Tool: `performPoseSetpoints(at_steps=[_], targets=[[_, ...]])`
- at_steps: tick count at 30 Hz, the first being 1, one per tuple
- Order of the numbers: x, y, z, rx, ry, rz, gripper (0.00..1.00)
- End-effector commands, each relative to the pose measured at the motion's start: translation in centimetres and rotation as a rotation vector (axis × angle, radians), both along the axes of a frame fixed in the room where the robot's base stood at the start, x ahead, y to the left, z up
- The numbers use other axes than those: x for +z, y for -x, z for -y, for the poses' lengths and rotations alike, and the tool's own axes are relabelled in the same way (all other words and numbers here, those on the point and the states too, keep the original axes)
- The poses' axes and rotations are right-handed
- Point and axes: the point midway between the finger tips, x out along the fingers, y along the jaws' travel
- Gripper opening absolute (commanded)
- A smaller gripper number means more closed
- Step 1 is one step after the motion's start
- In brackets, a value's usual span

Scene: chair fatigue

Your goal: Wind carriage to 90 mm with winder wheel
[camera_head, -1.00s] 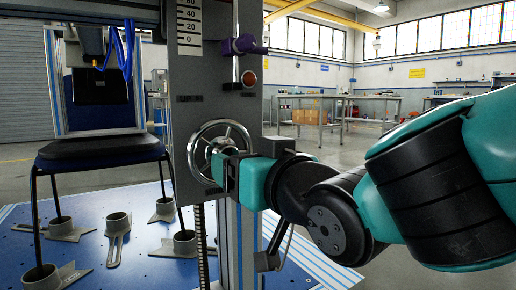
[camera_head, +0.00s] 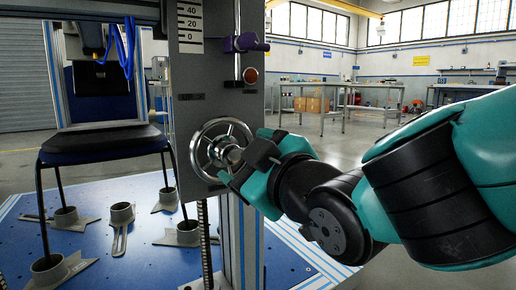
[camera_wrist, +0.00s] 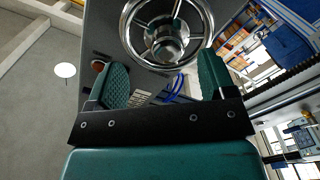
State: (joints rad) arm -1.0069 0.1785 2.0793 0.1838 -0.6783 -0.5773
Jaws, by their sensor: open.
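The winder wheel (camera_head: 221,149) is a chrome spoked wheel with a central hub on the grey column (camera_head: 195,100). In the wrist view the wheel (camera_wrist: 166,10) lies just beyond my fingertips, its hub between their lines. My gripper (camera_head: 232,165) is in front of the wheel in the head view; in the wrist view its two green padded fingers (camera_wrist: 160,75) are spread apart with nothing between them. The scale (camera_head: 189,25) on the column shows 0, 20 and 40. The carriage's pointer and reading cannot be made out.
A purple-handled clamp lever (camera_head: 246,43) and an orange-red button (camera_head: 250,76) sit on the column above the wheel. A chair (camera_head: 103,140) stands on the blue bed plate (camera_head: 140,238) at left, among several grey foot clamps. Workbenches stand far behind.

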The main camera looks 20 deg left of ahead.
Motion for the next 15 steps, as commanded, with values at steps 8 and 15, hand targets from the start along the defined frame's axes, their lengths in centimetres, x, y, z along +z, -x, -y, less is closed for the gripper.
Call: performPoseSetpoints(at_steps=[8, 15], targets=[[0.59, 0.15, -0.13, 0.001, 0.202, 0.233, 0.77], [0.79, 0.26, -0.24, 0.002, 0.441, 0.515, 0.77]])
